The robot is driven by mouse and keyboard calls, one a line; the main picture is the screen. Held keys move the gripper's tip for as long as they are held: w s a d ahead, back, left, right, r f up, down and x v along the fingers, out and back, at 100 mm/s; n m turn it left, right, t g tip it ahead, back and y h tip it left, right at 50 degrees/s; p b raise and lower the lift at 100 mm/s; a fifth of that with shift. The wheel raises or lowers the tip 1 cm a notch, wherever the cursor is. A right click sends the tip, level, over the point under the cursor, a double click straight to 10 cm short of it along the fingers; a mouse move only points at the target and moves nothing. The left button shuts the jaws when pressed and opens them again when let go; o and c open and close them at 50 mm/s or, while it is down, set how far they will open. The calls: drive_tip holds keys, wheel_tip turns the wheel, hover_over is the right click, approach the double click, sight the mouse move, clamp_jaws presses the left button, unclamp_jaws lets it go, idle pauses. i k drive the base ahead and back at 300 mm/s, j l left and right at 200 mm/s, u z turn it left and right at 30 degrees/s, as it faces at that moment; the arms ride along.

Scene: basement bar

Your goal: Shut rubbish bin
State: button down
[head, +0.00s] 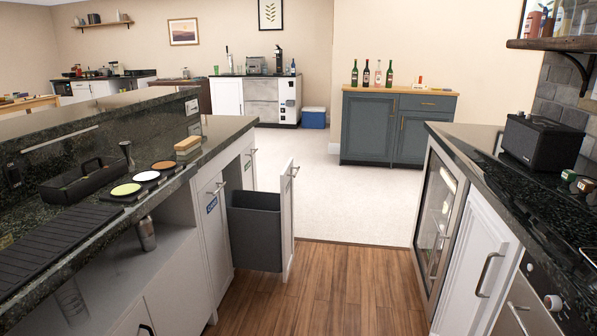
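The rubbish bin (256,234) is a dark grey tub in a pull-out drawer of the left counter. The drawer is pulled out into the aisle. Its white front panel (288,218) stands upright at the right end of the tub, apart from the cabinet. A metal handle (294,171) is near the top of the panel. The tub's inside is mostly hidden from this angle. My gripper is not in view.
The left counter (225,132) and the right counter (470,150) border a wood-floored aisle (345,285). A glass-door fridge (437,205) stands on the right. The light floor (340,190) beyond the drawer is clear. A blue-grey cabinet (380,130) stands behind.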

sight(260, 225)
drive_tip(key=i+l+u, duration=0.1)
drive_tip(key=i, duration=1.25)
drive_tip(key=i+l, duration=1.05)
drive_tip(key=i, duration=0.25)
